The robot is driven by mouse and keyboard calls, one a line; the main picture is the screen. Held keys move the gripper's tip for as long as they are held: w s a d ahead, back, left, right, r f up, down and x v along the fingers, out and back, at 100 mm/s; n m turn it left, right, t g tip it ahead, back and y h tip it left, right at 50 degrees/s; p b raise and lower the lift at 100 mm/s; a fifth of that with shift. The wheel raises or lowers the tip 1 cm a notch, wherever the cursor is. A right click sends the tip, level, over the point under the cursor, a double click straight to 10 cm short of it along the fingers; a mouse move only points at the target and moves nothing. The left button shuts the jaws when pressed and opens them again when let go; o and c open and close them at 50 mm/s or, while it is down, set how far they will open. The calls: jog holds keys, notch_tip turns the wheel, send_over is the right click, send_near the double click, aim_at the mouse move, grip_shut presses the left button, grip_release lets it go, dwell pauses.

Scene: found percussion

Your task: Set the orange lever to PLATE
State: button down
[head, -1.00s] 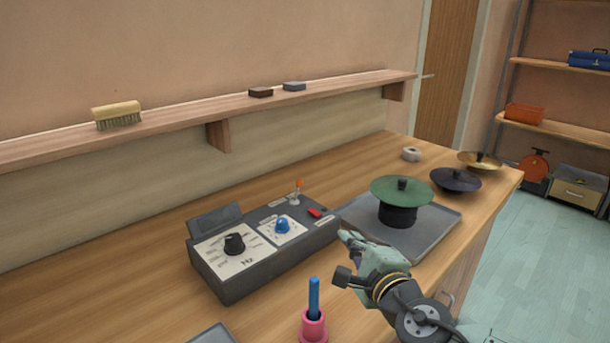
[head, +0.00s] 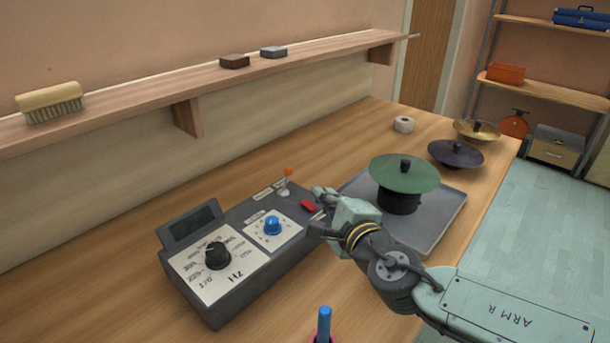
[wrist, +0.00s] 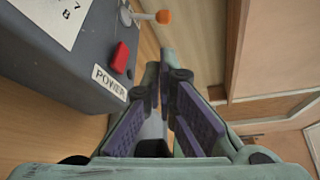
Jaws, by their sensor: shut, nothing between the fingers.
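The orange lever (head: 288,172) stands at the far right corner of the grey control box (head: 225,287), with an orange knob on a metal stem. It also shows at the top of the wrist view (wrist: 163,16). A label lies beside its base, but I cannot read its words. My gripper (head: 316,191) is shut and empty, by the box's right end, close to the red power switch (head: 308,205) and to the right of the lever, apart from it. In the wrist view the fingertips (wrist: 159,62) point up past the POWER label.
The box carries a black dial (head: 217,256) and a blue knob (head: 272,226). A green disc (head: 404,172) sits on a black drum on the grey tray (head: 439,230) to the right. A blue-handled thing (head: 324,322) stands at the front. A shelf (head: 150,107) runs along the wall.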

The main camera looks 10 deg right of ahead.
aim_at(306, 191)
jog(key=x, duration=1)
jog(key=shift+w+f, duration=0.1)
jog(key=shift+f, duration=0.05)
